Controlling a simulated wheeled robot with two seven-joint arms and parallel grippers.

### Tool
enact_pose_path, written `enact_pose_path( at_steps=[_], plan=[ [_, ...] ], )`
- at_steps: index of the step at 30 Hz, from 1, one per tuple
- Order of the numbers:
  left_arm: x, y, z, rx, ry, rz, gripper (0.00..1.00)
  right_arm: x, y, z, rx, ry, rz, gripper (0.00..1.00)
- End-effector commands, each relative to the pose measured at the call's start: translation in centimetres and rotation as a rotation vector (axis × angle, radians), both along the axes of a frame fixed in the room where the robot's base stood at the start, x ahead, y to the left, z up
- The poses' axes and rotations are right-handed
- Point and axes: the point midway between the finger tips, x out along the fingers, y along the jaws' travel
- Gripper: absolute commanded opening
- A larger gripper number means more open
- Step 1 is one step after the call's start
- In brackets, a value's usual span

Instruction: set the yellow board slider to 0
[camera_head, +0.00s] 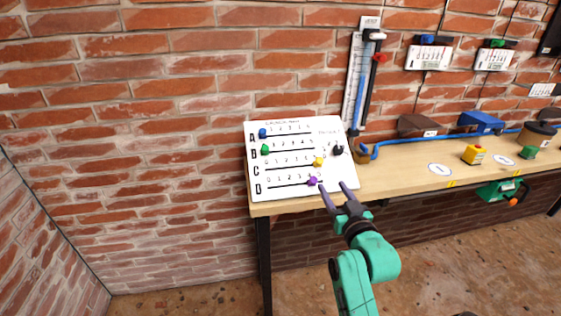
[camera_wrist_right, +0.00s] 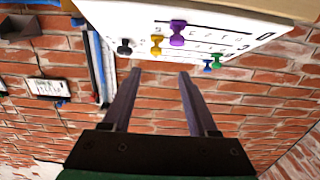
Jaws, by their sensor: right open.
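The white slider board (camera_head: 284,194) stands on the left end of the workbench, with rows A, B, C and D. The yellow slider (camera_head: 319,161) is in row C near the right end, away from the 0 at the left; the wrist view shows it too (camera_wrist_right: 157,45). The purple slider (camera_head: 313,181) is near the right end of row D, also seen in the wrist view (camera_wrist_right: 177,34). My right gripper (camera_head: 333,185) is open and empty at the board's lower right, its fingers pointing toward the board. In the wrist view its fingertips (camera_wrist_right: 159,73) appear just short of the yellow slider. My left gripper is out of view.
The blue slider (camera_head: 263,133) and green slider (camera_head: 265,149) are at the left of rows A and B. A black knob (camera_head: 338,150) is right of the rows. A tall gauge (camera_head: 355,80) stands behind. A yellow button box (camera_head: 474,155) sits farther right on the bench (camera_head: 400,182).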

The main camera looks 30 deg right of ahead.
Motion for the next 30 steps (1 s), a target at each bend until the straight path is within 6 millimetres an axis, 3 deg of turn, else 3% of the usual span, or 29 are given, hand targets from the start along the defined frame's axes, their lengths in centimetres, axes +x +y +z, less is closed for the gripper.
enact_pose_path(
  at_steps=[5, 12, 18, 29, 30],
  plan=[
    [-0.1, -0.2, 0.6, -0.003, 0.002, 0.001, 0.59, 2.5, -0.8, 0.4, -0.001, -0.005, 0.001, 0.59],
    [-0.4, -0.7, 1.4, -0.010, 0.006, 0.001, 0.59, 8.7, -3.0, 0.5, -0.001, -0.005, 0.001, 0.59],
    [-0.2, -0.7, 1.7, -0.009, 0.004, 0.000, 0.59, 12.6, -4.3, 0.2, 0.001, -0.003, 0.001, 0.59],
    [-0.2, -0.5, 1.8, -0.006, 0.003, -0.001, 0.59, 13.6, -4.7, 0.0, 0.000, -0.001, 0.002, 0.59],
    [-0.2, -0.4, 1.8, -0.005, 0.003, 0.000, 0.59, 13.6, -4.7, 0.0, 0.000, -0.001, 0.002, 0.44]
  ],
)
